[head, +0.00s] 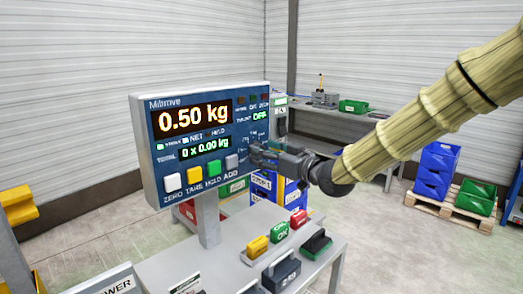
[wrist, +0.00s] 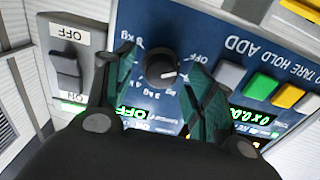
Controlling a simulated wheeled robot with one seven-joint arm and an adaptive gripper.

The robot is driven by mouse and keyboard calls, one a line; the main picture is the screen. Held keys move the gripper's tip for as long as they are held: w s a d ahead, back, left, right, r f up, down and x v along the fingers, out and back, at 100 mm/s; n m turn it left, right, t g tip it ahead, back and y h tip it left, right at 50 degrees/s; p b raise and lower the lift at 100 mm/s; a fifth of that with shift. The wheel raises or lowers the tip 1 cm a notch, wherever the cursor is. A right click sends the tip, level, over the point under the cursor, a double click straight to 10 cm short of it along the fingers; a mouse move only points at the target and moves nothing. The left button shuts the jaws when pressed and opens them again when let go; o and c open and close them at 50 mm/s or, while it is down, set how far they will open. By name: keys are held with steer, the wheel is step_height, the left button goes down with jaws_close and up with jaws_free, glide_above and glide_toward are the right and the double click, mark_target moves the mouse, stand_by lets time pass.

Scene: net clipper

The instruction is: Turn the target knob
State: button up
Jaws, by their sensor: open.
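The black round knob (wrist: 162,68) sits on the blue panel of the scale display (head: 196,132), with a white pointer line aimed right in the wrist view. Printed labels, including OFF and kg marks, ring it. My gripper (wrist: 163,72) is open, with one teal-padded finger on each side of the knob; I cannot tell whether they touch it. In the head view my gripper (head: 262,155) is at the panel's right side and hides the knob. The display reads 0.50 kg, with 0 x 0.00 kg below and a green OFF at right.
White, orange, green and grey buttons (head: 200,175) line the panel's lower edge. An OFF/ON rocker switch (wrist: 67,68) is on the housing's side. Colored blocks (head: 280,231) stand on the table (head: 195,258) below. Blue crates (head: 436,170) are on a pallet behind right.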

steer(key=shift+w+a, duration=0.45)
steer(key=shift+a, duration=0.05)
steer(key=shift+c, duration=0.5)
steer(key=c, duration=1)
steer(key=shift+o, duration=0.2)
steer(key=shift+m+p, duration=1.85)
steer(key=shift+m, duration=2.05)
